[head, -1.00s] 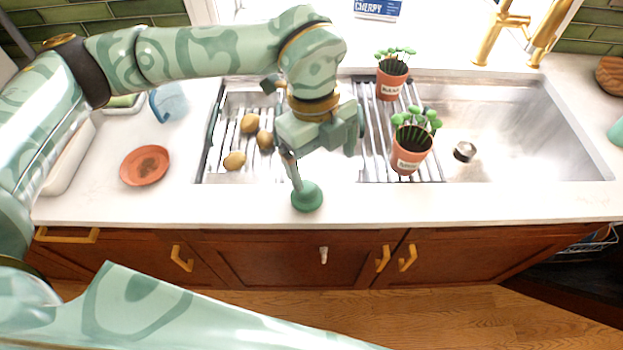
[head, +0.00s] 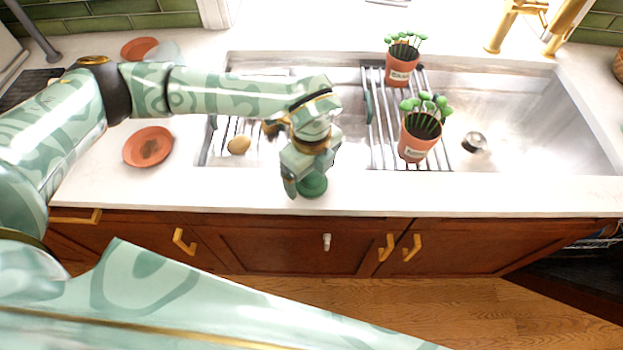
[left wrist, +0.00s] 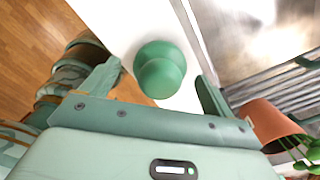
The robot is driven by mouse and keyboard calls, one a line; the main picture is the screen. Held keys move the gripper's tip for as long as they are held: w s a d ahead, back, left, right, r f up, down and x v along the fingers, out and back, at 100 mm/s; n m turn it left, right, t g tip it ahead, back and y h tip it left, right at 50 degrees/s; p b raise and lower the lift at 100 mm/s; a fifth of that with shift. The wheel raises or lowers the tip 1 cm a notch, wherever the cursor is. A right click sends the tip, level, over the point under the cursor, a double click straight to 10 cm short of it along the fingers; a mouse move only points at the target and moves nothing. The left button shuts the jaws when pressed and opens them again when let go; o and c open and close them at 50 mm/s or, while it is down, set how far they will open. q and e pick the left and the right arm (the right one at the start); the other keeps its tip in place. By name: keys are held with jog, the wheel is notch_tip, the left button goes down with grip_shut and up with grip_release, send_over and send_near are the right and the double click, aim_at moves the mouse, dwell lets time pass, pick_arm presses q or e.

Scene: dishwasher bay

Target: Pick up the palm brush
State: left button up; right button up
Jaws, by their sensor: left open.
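The palm brush (head: 314,186) is a green, round-topped piece standing on the white counter strip in front of the sink. In the left wrist view the brush (left wrist: 160,66) shows from above, with its knob over a wider base. My left gripper (head: 304,182) is open and right over the brush. In the left wrist view its two fingers (left wrist: 157,82) stand apart, one to each side of the brush, with gaps between. The head view does not show the far finger clearly. My right gripper is not in view.
Two terracotta pots with green sprouts (head: 403,68) (head: 419,142) stand on the rack over the sink. A potato (head: 239,145) lies on the left rack, with others partly behind my arm. A terracotta saucer (head: 148,147) lies on the counter at left. The counter right of the brush is clear.

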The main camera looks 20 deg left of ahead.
pick_arm(q)
notch_tip(320, 180, down, 2)
jog(key=c, duration=1.2)
jog(key=shift+r, duration=0.1)
jog(key=shift+r, duration=0.5)
notch_tip(320, 180, up, 3)
jog(key=shift+s+f, duration=0.1)
jog(key=shift+f, duration=0.1)
jog(key=s+d+r+p, duration=0.1)
jog(key=s+d+r, duration=0.1)
jog(key=s+r, duration=0.7)
jog(key=s, duration=0.4)
jog(key=shift+s+d+r, duration=0.15)
jog(key=shift+s+d, duration=0.1)
jog(key=shift+d, duration=0.15)
